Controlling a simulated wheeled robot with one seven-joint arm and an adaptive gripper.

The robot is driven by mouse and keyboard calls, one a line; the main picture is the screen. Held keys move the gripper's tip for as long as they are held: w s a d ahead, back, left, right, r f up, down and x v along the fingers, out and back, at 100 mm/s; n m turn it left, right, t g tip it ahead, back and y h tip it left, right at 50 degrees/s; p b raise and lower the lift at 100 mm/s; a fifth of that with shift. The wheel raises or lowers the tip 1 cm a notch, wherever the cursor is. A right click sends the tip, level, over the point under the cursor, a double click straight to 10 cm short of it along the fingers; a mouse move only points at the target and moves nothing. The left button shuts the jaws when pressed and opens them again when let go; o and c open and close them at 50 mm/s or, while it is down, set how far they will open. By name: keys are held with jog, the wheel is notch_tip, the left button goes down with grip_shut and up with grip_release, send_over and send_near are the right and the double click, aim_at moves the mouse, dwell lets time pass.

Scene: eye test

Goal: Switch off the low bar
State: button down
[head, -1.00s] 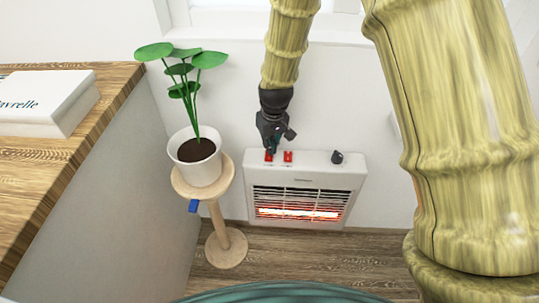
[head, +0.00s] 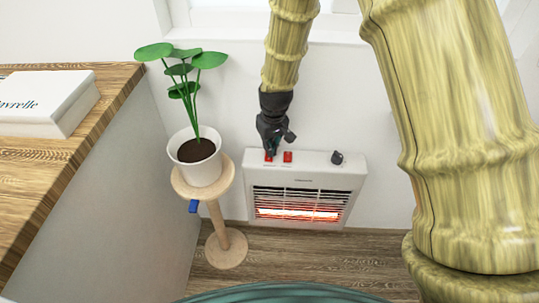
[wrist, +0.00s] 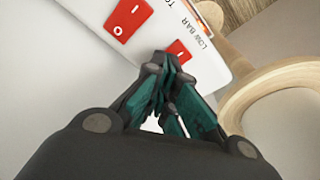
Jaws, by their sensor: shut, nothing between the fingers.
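A white heater (head: 352,178) stands low against the wall, with two red rocker switches on its top panel. The low bar switch (wrist: 178,50), labelled LOW BAR, is the left one in the head view (head: 268,160). My gripper (wrist: 164,60) is shut and empty, its fingertips at this switch, hiding part of it; I cannot tell whether they press it. It also shows in the head view (head: 271,151), pointing down. The second red switch (wrist: 128,17), marked I and O, is beside it (head: 288,157). The lower heating bar (head: 297,214) glows orange.
A dark knob (head: 337,158) is at the heater's right. A potted plant (head: 199,165) stands on a round wooden stand (head: 229,180) close to its left. A wooden counter (head: 110,88) with a white book (head: 48,105) is further left.

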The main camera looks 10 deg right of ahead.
jog(key=shift+r+p, duration=3.3)
jog(key=shift+r, duration=0.2)
jog(key=shift+f, duration=0.1)
